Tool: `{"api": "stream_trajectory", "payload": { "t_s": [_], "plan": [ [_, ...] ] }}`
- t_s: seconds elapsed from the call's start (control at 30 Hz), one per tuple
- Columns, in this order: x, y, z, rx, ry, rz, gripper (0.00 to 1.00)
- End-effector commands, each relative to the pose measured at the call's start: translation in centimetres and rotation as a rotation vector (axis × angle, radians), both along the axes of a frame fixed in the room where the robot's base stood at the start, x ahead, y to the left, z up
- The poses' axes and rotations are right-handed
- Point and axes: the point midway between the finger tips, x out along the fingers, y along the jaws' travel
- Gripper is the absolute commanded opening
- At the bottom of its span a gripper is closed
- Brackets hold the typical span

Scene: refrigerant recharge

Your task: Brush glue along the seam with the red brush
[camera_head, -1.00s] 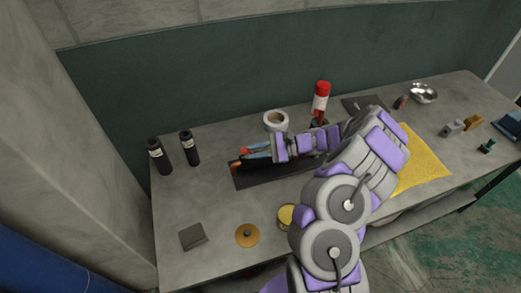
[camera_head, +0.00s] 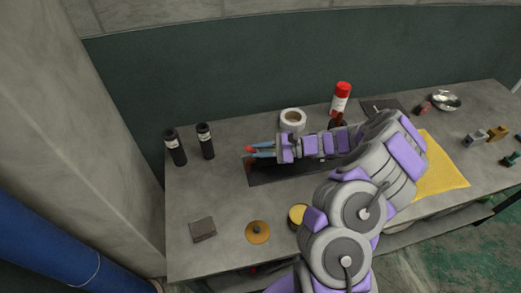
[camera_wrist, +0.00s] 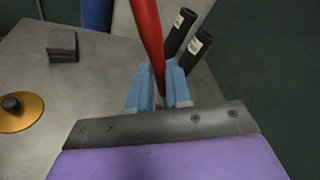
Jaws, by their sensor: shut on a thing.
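My gripper (camera_head: 257,150) is shut on the red brush (camera_wrist: 147,35). In the wrist view the brush's smooth red shaft rises from between the blue fingers (camera_wrist: 158,90). Its bristle end is hidden. In the head view my gripper is over the back left part of a dark mat or panel (camera_head: 262,178) on the workbench, with a bit of red showing at the fingers. A brownish piece (camera_head: 250,171) shows at the panel's left end. I cannot make out the seam. A round container with yellow contents (camera_head: 298,213), perhaps the glue, is partly hidden by my arm.
A brass disc with a knob (camera_head: 258,232) and grey pads (camera_head: 203,229) lie in front. A white roll (camera_head: 292,119) and a red-topped can (camera_head: 341,98) stand behind my arm.

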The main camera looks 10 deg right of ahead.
Motion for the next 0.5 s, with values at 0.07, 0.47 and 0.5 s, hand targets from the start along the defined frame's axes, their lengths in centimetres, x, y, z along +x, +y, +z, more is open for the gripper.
{"api": "stream_trajectory", "payload": {
  "t_s": [0.07, 0.47, 0.5],
  "plan": [
    [0.0, 0.0, 0.7, 0.000, -0.001, -0.001, 0.00],
    [0.0, 0.0, 4.4, -0.001, -0.002, -0.001, 0.00],
    [0.0, 0.0, 4.8, 0.000, -0.002, 0.000, 0.00]
  ]
}}
